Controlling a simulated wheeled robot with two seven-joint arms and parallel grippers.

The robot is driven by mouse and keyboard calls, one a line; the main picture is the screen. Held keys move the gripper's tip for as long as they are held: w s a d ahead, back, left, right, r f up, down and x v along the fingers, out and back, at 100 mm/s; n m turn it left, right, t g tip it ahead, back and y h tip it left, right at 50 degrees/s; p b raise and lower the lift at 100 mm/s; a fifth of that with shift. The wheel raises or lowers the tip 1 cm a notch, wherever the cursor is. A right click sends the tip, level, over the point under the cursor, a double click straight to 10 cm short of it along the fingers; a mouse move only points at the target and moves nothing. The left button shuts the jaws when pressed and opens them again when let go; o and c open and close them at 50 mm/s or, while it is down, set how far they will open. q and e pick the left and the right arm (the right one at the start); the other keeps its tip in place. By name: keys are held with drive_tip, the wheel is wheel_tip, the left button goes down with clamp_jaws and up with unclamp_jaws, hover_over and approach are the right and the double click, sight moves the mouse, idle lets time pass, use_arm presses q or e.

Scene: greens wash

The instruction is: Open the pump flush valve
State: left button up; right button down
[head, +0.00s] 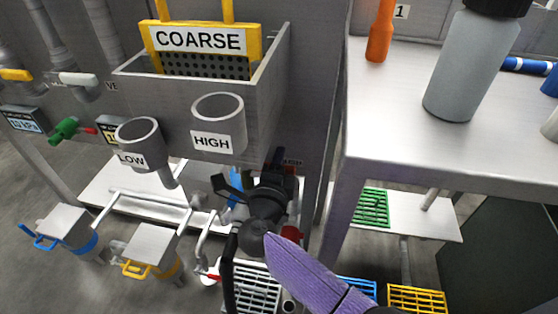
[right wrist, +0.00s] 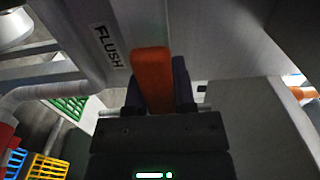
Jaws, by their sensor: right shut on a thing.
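An orange handle (right wrist: 151,78) stands beside a FLUSH label (right wrist: 108,46) on a grey panel in the right wrist view. My right gripper (right wrist: 158,80) is shut on this handle, with one dark finger on each side. In the head view my right gripper (head: 277,168) reaches to the grey panel below and right of the HIGH cup. There the gripper hides the handle, and the valve body cannot be made out. My left gripper does not show.
A grey basin (head: 190,103) holds a yellow COARSE screen (head: 205,62). The LOW (head: 141,144) and HIGH (head: 219,123) cups hang on its front. A metal table (head: 395,115) with bottles stands right. Pipes (head: 150,200) and crates (head: 415,300) lie below.

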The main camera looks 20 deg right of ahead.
use_arm(q)
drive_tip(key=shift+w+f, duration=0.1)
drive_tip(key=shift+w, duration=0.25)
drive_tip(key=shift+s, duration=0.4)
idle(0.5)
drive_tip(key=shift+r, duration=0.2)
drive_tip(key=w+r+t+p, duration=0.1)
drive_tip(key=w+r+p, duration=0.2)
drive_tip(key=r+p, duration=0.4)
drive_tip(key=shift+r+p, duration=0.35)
drive_tip(key=shift+p, duration=0.6)
use_arm(e)
drive_tip(key=shift+w+a+r+n, duration=0.2)
drive_tip(key=shift+r+n, duration=0.6)
drive_tip(key=shift+n, duration=0.35)
drive_tip(key=shift+w+a+r+n, duration=0.1)
drive_tip(key=shift+a+r+n, duration=0.1)
drive_tip(key=shift+r+n, duration=0.8)
drive_tip(key=shift+w+a+r+n, duration=0.15)
drive_tip(key=shift+r+n, duration=0.4)
drive_tip(key=shift+n, duration=0.8)
drive_tip(key=shift+a, duration=0.1)
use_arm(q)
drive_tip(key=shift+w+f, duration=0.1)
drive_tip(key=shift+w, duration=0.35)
use_arm(e)
drive_tip(key=shift+c, duration=2.2)
unclamp_jaws()
